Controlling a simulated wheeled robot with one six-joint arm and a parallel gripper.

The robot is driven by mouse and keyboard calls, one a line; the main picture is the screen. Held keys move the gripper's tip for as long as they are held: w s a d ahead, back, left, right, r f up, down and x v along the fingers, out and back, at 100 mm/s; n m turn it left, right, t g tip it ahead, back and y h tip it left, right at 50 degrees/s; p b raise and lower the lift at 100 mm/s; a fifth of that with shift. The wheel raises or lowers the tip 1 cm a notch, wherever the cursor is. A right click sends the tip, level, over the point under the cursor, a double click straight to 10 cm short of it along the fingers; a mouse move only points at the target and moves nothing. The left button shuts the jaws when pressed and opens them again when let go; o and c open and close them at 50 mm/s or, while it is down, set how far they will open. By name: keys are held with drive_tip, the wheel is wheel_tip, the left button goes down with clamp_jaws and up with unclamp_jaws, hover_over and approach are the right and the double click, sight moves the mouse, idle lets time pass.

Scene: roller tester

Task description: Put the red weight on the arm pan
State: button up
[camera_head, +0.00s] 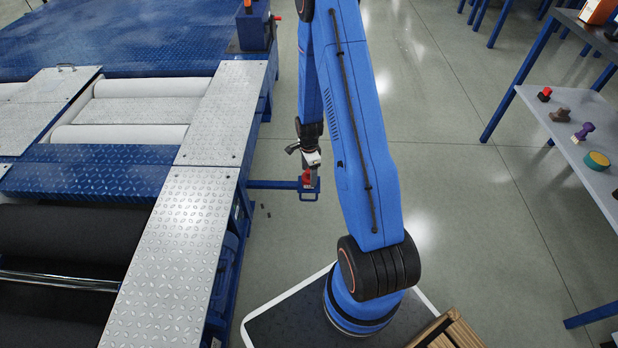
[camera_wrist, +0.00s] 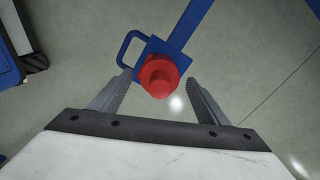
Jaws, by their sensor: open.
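The red weight (camera_wrist: 160,77) is a round, stepped red piece seen from above in the wrist view. It sits on the arm pan (camera_wrist: 178,60), a small square blue plate with a loop handle, at the end of a blue bar. The weight overhangs or covers the plate's near edge in this view. My gripper (camera_wrist: 160,84) is open, with one finger on each side of the weight and visible gaps to both. In the head view my gripper (camera_head: 309,166) hangs over the pan (camera_head: 312,195), with a bit of the red weight (camera_head: 304,181) showing. The weight's underside is hidden.
The roller tester (camera_head: 190,230) with its steel plates and rollers fills the left. A grey shelf (camera_head: 570,155) at right holds a small red-and-black piece (camera_head: 544,94), a brown piece (camera_head: 560,115), a purple piece (camera_head: 584,131) and a green-and-yellow disc (camera_head: 597,160). Open floor lies between.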

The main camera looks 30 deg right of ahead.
wheel_tip(320, 180, up, 9)
drive_tip(key=shift+r, duration=0.1)
drive_tip(key=s+a+r+n+t, duration=0.1)
drive_tip(key=s+a+r+n, duration=0.2)
drive_tip(key=r, duration=0.6)
drive_tip(key=s+a+r+n+t, duration=0.1)
drive_tip(key=s+a+r+n, duration=0.25)
drive_tip(key=r, duration=0.55)
drive_tip(key=s+a+r+n, duration=0.2)
drive_tip(key=a+r+n, duration=0.1)
drive_tip(key=r, duration=0.7)
drive_tip(key=s+a+r+n+t, duration=0.1)
drive_tip(key=s+a+r+n, duration=0.1)
drive_tip(key=s, duration=0.5)
drive_tip(key=s+a+r+n+t, duration=0.1)
drive_tip(key=s+a+r+n, duration=0.1)
drive_tip(key=s+r+n, duration=0.3)
drive_tip(key=s+a+r+n, duration=0.2)
drive_tip(key=s+r, duration=0.3)
drive_tip(key=s, duration=0.4)
drive_tip(key=shift+s+a+n+t, duration=0.15)
drive_tip(key=shift+s+n+t, duration=0.25)
drive_tip(key=shift+n, duration=0.45)
